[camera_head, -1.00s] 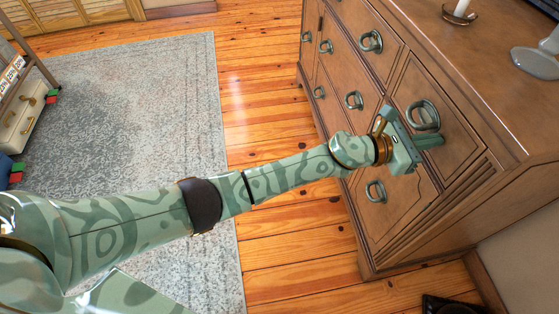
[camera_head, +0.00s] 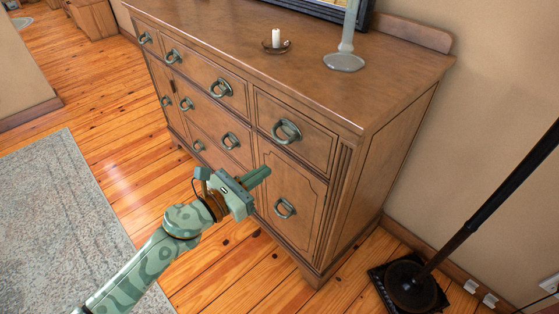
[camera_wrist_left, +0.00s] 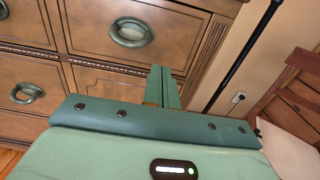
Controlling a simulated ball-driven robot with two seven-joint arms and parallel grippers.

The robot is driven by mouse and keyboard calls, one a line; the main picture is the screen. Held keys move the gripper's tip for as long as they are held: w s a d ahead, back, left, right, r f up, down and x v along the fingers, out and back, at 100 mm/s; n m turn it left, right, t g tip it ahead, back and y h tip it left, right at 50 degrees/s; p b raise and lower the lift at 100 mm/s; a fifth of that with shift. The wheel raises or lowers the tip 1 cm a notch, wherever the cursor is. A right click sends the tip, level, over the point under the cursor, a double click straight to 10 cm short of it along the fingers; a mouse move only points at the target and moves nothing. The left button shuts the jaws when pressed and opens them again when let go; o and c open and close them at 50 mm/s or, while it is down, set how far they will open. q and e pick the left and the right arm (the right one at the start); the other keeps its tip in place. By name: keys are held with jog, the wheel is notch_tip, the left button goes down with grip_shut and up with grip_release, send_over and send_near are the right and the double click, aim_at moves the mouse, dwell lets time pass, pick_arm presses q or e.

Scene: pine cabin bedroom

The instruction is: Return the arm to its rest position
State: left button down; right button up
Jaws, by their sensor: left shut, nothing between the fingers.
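My left gripper (camera_head: 256,177) is shut and empty, at the end of my green patterned arm that comes in from the lower left of the head view. It appears in front of the wooden dresser (camera_head: 330,200), near the lower right door; whether it touches the front cannot be told. In the left wrist view the shut fingers (camera_wrist_left: 162,88) point at the dresser front (camera_wrist_left: 100,65), with ring handles to their left. All the drawers and doors in view look closed. My right gripper is not in view.
A candle in a holder (camera_head: 276,42) and a grey stand (camera_head: 344,60) are on the dresser top. A dark floor lamp (camera_head: 412,283) stands to the right. A chair (camera_wrist_left: 295,90) shows in the wrist view. The plank floor and the grey rug (camera_head: 60,220) are clear.

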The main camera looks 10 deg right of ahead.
pick_arm(q)
jog(key=shift+s+a, duration=0.5)
